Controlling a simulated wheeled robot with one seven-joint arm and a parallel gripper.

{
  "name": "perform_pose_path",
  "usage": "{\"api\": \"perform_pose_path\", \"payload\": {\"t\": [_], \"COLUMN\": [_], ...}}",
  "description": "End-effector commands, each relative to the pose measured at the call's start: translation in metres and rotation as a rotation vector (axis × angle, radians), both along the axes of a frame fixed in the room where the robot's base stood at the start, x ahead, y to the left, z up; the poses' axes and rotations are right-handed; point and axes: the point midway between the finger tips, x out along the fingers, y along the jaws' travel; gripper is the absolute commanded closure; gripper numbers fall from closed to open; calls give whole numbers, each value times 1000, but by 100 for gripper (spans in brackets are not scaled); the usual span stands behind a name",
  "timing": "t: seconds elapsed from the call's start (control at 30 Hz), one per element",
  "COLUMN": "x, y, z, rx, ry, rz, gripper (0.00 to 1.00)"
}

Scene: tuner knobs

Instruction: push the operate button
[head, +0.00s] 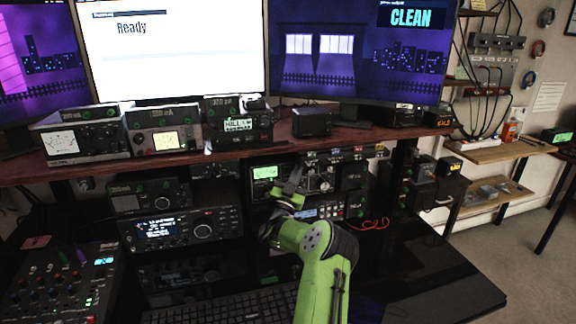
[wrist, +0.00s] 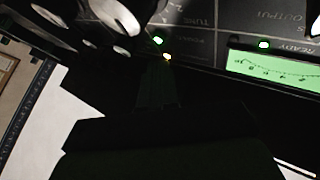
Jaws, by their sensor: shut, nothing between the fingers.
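The tuner (head: 265,172) with a lit green meter is on the shelf under the monitors. In the wrist view its dark front panel (wrist: 225,22) runs along the top, with the green meter (wrist: 275,68) at right. A green light (wrist: 158,40) and a small yellowish light (wrist: 166,57) glow at the panel's middle. I cannot tell the operate button apart; the lettering there is tilted and too dim to read. My gripper (wrist: 162,75) is shut and empty, a dark shape with its tips just below the yellowish light. Whether it touches the panel I cannot tell.
Large round knobs (wrist: 115,15) stick out at the upper left of the wrist view. In the head view, a radio (head: 185,230) is left of my green arm, a keyboard (head: 225,303) lies below, and the shelf edge (head: 230,158) runs above.

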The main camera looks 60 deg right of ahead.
Motion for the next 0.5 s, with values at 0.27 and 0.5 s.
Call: {"api": "perform_pose_path", "payload": {"t": [0.27, 0.5], "x": [2, -4], "y": [-1, 3], "z": [0, 1], "rx": [0, 0], "ry": [0, 0], "rz": [0, 0], "gripper": [100, 100]}}
